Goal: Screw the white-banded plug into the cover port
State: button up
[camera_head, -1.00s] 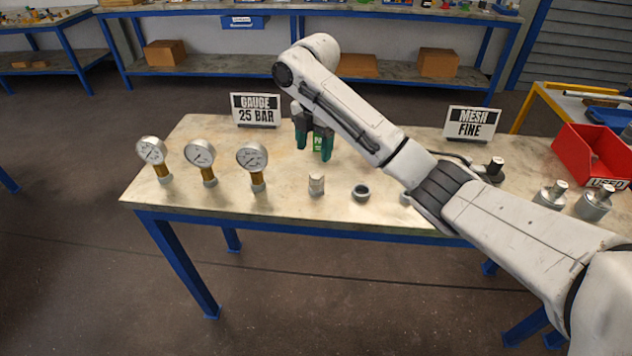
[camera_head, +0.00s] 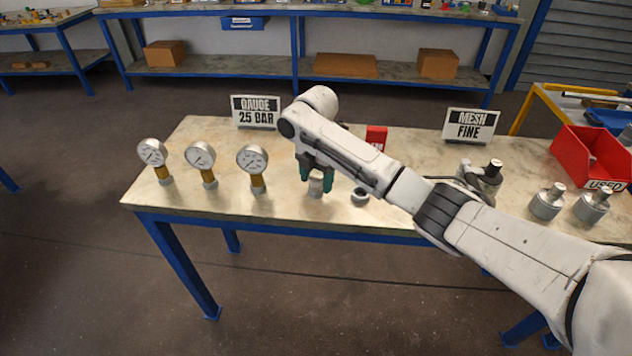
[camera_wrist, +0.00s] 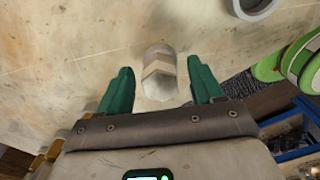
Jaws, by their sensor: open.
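The white-banded plug (camera_head: 316,187) stands upright near the front of the table, a short grey cylinder with a paler band. My gripper (camera_head: 316,174) is open just above it, fingers pointing down. In the wrist view the plug (camera_wrist: 159,72) shows between the two green fingers (camera_wrist: 161,68), with gaps on both sides; neither finger clearly touches it. A grey ring-shaped part (camera_head: 361,195) lies right of the plug, and its edge shows in the wrist view (camera_wrist: 252,8). I cannot tell which part holds the cover port; my arm hides some of the table.
Several pressure gauges (camera_head: 252,160) stand at left on the table (camera_head: 225,137). A grey vessel (camera_head: 483,178) and two capped metal parts (camera_head: 546,203) stand at right, near a red bin (camera_head: 592,156). A red sign (camera_head: 376,137) and the MESH FINE sign (camera_head: 470,124) stand behind.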

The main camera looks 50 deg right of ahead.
jog(key=shift+f, duration=0.15)
jog(key=c, duration=1.2)
